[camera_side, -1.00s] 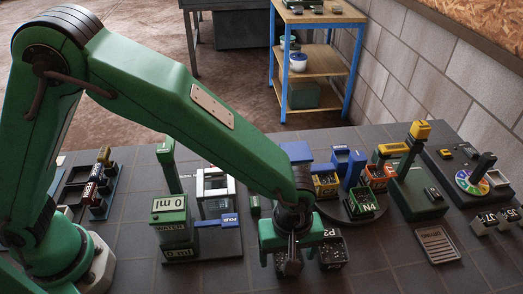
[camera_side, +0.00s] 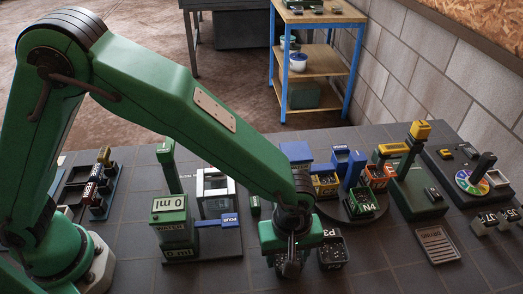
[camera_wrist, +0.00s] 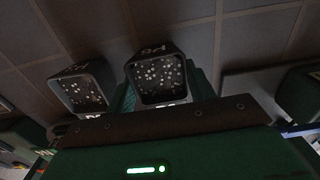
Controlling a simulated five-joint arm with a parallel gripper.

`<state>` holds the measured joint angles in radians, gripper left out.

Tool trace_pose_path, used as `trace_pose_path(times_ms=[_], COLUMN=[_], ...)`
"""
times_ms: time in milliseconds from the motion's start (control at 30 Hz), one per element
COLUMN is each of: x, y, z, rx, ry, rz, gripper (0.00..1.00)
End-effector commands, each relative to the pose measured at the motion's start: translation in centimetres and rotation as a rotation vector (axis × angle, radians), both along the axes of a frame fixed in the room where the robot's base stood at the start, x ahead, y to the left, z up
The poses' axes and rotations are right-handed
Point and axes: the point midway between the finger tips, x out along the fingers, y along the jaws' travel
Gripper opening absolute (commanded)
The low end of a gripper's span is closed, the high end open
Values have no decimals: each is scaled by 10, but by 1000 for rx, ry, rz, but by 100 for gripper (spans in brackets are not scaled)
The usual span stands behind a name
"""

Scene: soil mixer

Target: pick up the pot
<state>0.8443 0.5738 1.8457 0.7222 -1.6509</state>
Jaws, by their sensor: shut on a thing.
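My gripper (camera_side: 289,248) is low over the near middle of the bench, shut on a dark square pot (camera_wrist: 160,78). In the wrist view this pot sits between my green fingers and holds dark soil with pale specks. In the side view my gripper largely hides it, and I cannot tell whether it touches the bench. A second, similar pot (camera_side: 332,250) stands just to the right of my gripper in the side view. It also shows to the left of the held pot in the wrist view (camera_wrist: 82,90).
A green water unit (camera_side: 174,230) stands to the left. A round stand with coloured bins, one marked N4 (camera_side: 364,202), is behind to the right. A green press-like block (camera_side: 415,190) and a grey grate (camera_side: 437,245) are farther right.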

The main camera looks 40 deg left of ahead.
Motion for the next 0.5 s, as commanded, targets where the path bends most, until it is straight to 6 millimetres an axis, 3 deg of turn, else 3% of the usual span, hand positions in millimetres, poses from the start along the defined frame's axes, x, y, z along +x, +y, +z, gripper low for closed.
trace_pose_path(times_ms=[333,500], x=[0,1], y=[0,-1], z=[4,17], rx=[-1,-3], ry=[-1,-3], rz=[0,0], gripper=[31,31])
